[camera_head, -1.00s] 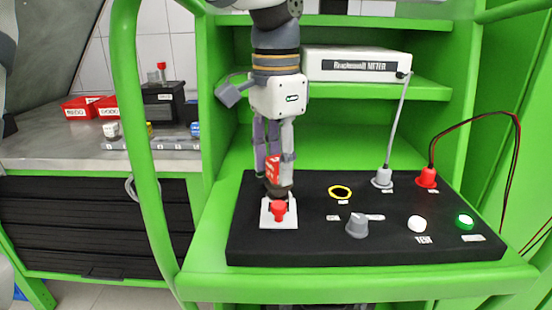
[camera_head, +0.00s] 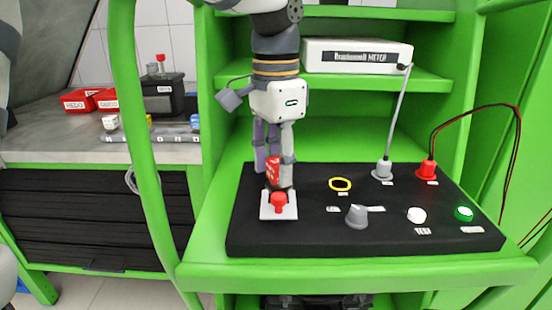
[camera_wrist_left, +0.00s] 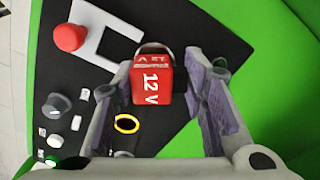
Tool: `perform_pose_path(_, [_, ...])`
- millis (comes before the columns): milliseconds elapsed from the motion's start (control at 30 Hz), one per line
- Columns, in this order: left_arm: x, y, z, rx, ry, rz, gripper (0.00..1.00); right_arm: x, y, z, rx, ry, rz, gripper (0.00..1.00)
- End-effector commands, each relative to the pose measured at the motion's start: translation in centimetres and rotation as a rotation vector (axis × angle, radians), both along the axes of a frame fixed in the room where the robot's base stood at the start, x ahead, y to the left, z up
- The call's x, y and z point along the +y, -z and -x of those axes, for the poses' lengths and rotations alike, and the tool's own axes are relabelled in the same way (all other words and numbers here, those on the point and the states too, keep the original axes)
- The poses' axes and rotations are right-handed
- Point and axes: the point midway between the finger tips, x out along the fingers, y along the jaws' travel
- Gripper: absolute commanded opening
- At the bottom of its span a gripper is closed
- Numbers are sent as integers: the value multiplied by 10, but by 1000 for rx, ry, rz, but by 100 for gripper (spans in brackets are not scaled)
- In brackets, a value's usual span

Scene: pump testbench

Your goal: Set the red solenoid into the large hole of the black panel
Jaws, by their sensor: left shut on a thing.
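My left gripper (camera_head: 274,172) points down over the left part of the black panel (camera_head: 300,237). It is shut on the red solenoid (camera_head: 273,175), whose "12 V" face shows in the left wrist view (camera_wrist_left: 151,80). The solenoid's lower end is hidden in the head view, so I cannot tell whether it touches the panel. Just in front is a white plate (camera_head: 266,211) with a red knob (camera_head: 279,202). A yellow ring (camera_head: 340,184) lies right of the gripper and also shows in the wrist view (camera_wrist_left: 127,124). My right gripper is out of view.
A grey knob (camera_head: 357,216), a white button (camera_head: 416,215) and a lit green button (camera_head: 464,213) stand on the panel's right. Cables rise from the grey plug (camera_head: 383,170) and red plug (camera_head: 427,169). Green frame posts (camera_head: 150,150) stand around the panel.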

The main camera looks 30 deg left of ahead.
Motion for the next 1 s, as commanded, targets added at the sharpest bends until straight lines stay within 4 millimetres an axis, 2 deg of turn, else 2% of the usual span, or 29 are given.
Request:
perform_pose_path(167, [0,0,0,-1,0,0,19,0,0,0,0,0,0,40])
perform_pose_path(200, [0,0,0,-1,0,0,48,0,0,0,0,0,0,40])
perform_pose_path(267, [0,0,0,-1,0,0,62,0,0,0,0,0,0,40])
perform_pose_path(500, [0,0,0,0,0,0,62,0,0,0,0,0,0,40])
perform_pose_path(567, [0,0,0,0,0,0,76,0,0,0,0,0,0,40])
perform_pose_path(600, [0,0,0,0,0,0,79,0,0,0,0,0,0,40])
perform_pose_path(1000, [0,0,0,0,0,0,79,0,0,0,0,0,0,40])
